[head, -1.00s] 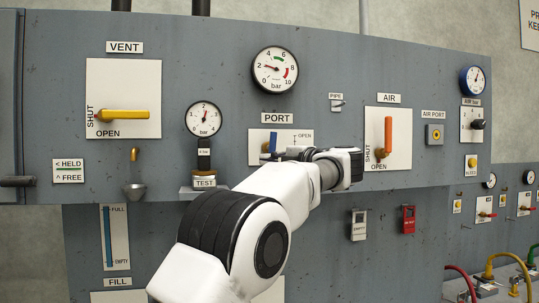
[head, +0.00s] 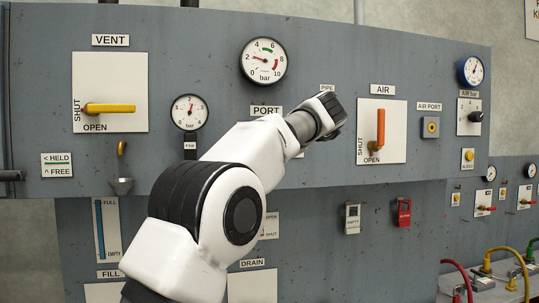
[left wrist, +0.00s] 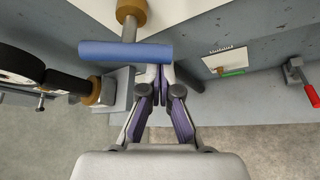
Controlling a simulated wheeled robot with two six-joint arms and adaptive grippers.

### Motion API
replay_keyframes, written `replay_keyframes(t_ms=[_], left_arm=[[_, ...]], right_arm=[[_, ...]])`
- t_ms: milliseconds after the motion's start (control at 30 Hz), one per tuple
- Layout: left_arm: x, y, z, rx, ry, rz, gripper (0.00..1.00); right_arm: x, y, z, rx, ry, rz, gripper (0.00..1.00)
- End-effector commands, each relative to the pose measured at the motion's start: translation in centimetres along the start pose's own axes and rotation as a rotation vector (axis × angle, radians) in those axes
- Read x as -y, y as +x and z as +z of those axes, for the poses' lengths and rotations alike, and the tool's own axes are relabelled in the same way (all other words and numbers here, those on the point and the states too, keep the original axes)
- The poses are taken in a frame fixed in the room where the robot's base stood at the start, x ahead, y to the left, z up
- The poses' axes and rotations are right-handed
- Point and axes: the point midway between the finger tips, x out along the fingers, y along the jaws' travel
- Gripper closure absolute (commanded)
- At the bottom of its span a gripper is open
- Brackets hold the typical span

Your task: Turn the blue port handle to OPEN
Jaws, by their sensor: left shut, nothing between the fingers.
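The blue port handle (left wrist: 125,50) shows in the left wrist view as a bar running across the picture on a brass-coloured hub (left wrist: 130,14). My left gripper (left wrist: 159,70) is shut and empty. Its fingertips lie at the right end of the bar, just at its lower edge in the picture; I cannot tell whether they touch it. In the head view my left arm covers the handle, most of its plate and the gripper's fingers. The PORT label (head: 266,110) shows above the arm. My right gripper is not in view.
In the left wrist view a dark round gauge (left wrist: 20,70) and its fitting stand left of the fingers. A red-handled lever (left wrist: 312,95) is at the right. In the head view the orange AIR handle (head: 381,128) and yellow VENT handle (head: 108,108) flank my arm.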

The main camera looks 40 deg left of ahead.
Motion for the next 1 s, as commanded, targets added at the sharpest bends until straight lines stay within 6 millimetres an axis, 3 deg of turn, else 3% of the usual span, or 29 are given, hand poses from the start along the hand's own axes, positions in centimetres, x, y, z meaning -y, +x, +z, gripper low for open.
replay_keyframes(t_ms=[600,1000], left_arm=[[0.1,-0.8,1.3,0.002,-0.454,-0.268,1.0],[0.0,-1.0,1.7,0.001,-0.567,-0.335,1.0]], right_arm=[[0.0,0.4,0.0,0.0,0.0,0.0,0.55],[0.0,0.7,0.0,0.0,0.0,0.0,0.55]])
